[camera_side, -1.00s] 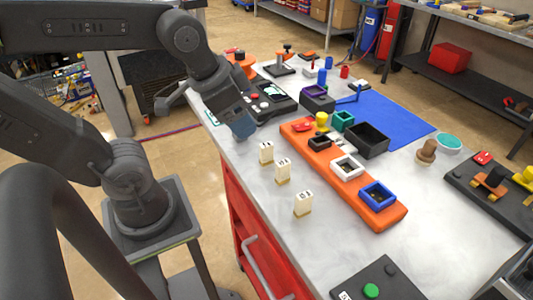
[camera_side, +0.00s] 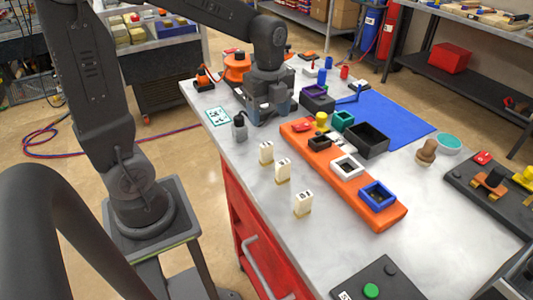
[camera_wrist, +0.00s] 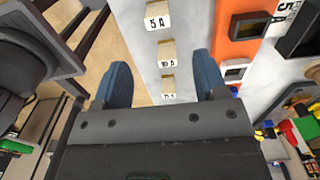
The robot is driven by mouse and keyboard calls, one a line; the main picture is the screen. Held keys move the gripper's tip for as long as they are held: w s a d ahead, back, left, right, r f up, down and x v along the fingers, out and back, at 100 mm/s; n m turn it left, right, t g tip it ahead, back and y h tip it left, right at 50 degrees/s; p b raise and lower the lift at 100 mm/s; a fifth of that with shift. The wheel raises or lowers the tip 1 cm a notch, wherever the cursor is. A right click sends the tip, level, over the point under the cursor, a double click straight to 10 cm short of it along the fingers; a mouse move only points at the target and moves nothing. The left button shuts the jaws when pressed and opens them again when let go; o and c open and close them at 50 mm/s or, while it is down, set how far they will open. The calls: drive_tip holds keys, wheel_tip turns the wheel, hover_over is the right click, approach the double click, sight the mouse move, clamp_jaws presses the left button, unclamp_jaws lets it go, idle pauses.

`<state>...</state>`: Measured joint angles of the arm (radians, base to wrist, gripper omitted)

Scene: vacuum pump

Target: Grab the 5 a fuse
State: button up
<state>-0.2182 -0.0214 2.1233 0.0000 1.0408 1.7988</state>
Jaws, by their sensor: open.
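Three cream fuses stand in a row on the worktop. The one marked 5 A (camera_wrist: 157,15) is at the top edge of the wrist view, above and ahead of my fingertips. It appears to be the farthest of the row in the side view (camera_side: 266,154). The middle fuse (camera_wrist: 167,54) and the last fuse (camera_wrist: 168,86) have labels too small to read surely; they also show in the side view (camera_side: 283,171) (camera_side: 303,204). My gripper (camera_wrist: 162,80) is open and empty, its blue fingers well apart. In the side view it (camera_side: 268,112) is beyond the row, partly hidden by my wrist.
An orange board (camera_side: 392,216) with coloured square holders lies right of the fuses. A dark box (camera_side: 367,141) and blue mat (camera_side: 405,118) lie beyond. Bare worktop surrounds the fuses.

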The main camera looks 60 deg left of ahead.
sight(267, 144)
wheel_tip(267, 144, down, 6)
drive_tip(key=shift+f, duration=0.1)
drive_tip(key=shift+s+a+f, duration=0.1)
drive_tip(key=shift+a+f, duration=0.05)
drive_tip(key=shift+f, duration=1.2)
drive_tip(key=shift+s+a+f, duration=0.1)
drive_tip(key=shift+f, duration=1.2)
drive_tip(key=shift+c, duration=0.4)
drive_tip(key=c, duration=0.9)
